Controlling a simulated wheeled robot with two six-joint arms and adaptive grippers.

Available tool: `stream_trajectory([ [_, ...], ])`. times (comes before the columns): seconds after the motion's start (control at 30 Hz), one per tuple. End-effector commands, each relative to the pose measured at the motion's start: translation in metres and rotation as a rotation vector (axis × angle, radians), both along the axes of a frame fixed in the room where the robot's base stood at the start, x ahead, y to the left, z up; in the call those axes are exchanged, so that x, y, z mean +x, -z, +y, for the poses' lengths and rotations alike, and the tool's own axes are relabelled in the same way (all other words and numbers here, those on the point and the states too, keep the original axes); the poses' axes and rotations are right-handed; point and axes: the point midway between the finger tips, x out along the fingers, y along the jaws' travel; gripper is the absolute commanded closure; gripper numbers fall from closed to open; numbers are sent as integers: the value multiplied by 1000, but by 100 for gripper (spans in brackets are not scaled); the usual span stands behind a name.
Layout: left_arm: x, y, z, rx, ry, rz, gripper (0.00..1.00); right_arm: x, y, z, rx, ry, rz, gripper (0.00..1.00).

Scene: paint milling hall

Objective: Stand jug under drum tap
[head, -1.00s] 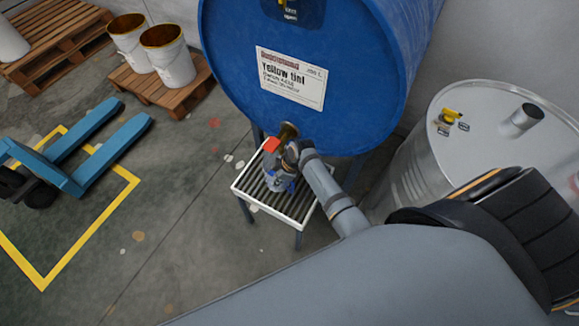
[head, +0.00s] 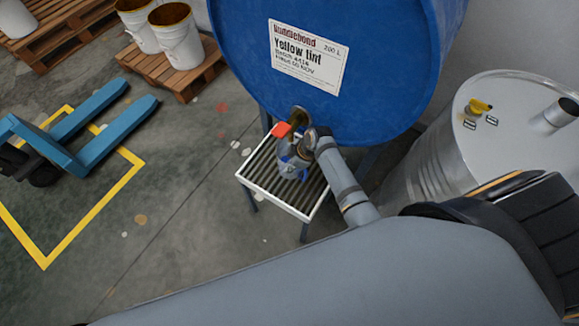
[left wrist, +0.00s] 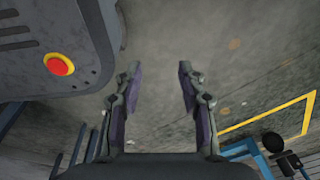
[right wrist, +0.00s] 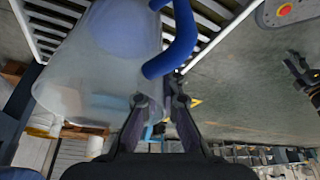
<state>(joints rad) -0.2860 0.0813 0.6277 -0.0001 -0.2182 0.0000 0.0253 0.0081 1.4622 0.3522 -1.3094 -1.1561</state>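The translucent jug (head: 287,160) stands on the slatted stand (head: 258,190), just below the brass tap (head: 298,117) with its red lever in the head view. The blue drum (head: 370,70) carries the tap. In the right wrist view the jug (right wrist: 95,65) fills the upper left, with its blue handle (right wrist: 182,45) on its right. My right gripper (right wrist: 160,103) is partly open, close to the handle, with no part of it clearly between the fingers. It shows beside the jug in the head view (head: 308,145). My left gripper (left wrist: 158,72) is open and empty, away from the jug.
A grey steel drum (head: 430,165) stands right of the stand. A blue pallet truck (head: 85,150) is on the floor at left, inside yellow lines. White buckets (head: 178,45) stand on a pallet (head: 185,82) behind. Floor left of the stand is clear.

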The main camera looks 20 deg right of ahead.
Motion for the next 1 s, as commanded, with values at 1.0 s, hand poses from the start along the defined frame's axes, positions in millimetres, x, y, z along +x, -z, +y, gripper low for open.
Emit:
stream_trajectory([
  [1.0,-13,-16,-1,-1,-1,19,60,-17,-94,-33,-3,-1,-1,72],
])
